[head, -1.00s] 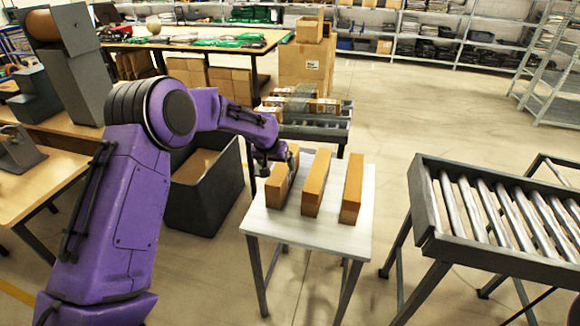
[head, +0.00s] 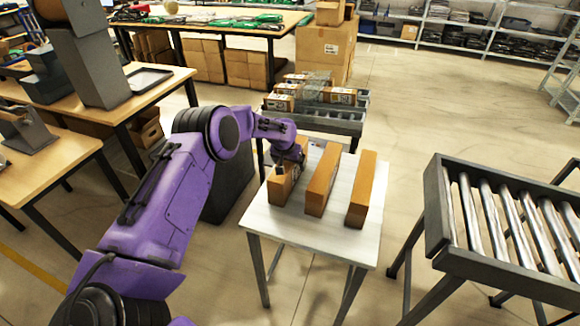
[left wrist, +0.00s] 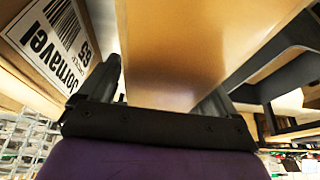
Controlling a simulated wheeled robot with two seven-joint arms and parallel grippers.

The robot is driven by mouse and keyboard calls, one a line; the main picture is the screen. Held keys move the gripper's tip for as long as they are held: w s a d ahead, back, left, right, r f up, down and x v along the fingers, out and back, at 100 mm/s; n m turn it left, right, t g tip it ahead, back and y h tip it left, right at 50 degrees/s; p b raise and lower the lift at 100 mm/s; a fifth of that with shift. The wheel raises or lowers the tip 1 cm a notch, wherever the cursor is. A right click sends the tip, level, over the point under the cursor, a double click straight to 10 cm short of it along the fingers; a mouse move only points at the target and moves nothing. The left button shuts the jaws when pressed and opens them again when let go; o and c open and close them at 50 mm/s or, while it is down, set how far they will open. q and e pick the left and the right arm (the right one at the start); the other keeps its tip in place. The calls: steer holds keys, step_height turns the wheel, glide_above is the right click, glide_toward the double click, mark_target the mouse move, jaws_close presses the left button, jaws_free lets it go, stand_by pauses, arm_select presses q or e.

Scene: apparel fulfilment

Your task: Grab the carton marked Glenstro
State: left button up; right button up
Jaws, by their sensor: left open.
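Three long brown cartons stand side by side on a small white table: a left carton (head: 281,188), a middle carton (head: 321,182) and a right carton (head: 361,190). My left gripper (head: 283,167) is at the left carton, its jaws partly hidden by the wrist. In the left wrist view its open fingers (left wrist: 160,95) stand either side of a plain brown carton face (left wrist: 180,50); I cannot tell whether they touch it. A carton label (left wrist: 55,40) at the upper left there reads "ornavel", its first letter unclear. No name Glenstro is legible. My right gripper is out of view.
The white table (head: 300,232) has bare room in front of the cartons. Behind it, a grey roller stand (head: 325,121) holds several labelled cartons. A roller conveyor (head: 437,215) stands at the right, across a gap. A dark bin (head: 232,190) is left of the table.

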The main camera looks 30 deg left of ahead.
arm_select(q)
steer(key=shift+a+f, duration=0.1)
steer(key=shift+f, duration=0.1)
steer(key=shift+s, duration=0.1)
steer(key=c, duration=1.5)
steer(key=shift+r, duration=0.1)
steer(key=shift+r, duration=0.1)
